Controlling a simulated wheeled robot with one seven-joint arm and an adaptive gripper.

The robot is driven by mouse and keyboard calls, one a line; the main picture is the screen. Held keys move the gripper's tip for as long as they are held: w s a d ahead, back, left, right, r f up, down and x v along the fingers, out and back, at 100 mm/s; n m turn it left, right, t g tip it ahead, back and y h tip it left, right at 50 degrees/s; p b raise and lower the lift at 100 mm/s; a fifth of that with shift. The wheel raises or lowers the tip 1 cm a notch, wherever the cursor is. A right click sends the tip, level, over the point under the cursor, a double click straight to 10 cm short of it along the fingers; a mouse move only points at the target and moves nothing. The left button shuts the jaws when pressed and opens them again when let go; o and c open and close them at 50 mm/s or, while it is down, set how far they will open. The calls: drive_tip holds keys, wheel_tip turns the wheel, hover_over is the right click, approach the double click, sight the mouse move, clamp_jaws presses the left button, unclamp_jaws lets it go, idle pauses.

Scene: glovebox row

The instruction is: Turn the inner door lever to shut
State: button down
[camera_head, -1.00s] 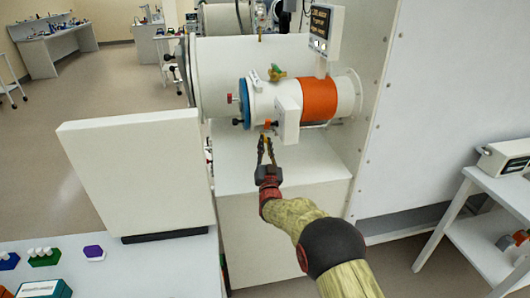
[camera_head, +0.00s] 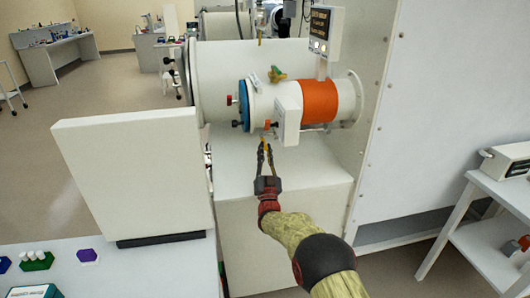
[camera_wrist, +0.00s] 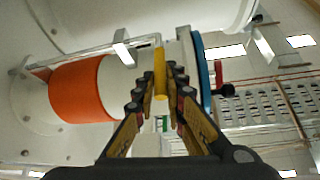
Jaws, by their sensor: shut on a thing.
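The small antechamber is a white cylinder (camera_head: 287,97) with an orange band (camera_head: 329,101) and a blue ring (camera_head: 244,105), mounted on the side of the large white chamber. My gripper (camera_head: 265,146) is below its front end, reaching up from below. In the wrist view, my gripper (camera_wrist: 160,92) is shut on a yellow lever (camera_wrist: 159,72) that stands upright between the fingertips. In the head view only a small yellow-orange bit of the lever shows at the fingertips.
A white box (camera_head: 287,121) hangs on the cylinder just right of my gripper. A white upright panel (camera_head: 135,170) stands left. A white side table (camera_head: 490,215) is at right.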

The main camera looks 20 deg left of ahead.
drive_tip(key=c, duration=1.8)
unclamp_jaws()
drive_tip(key=v, duration=1.2)
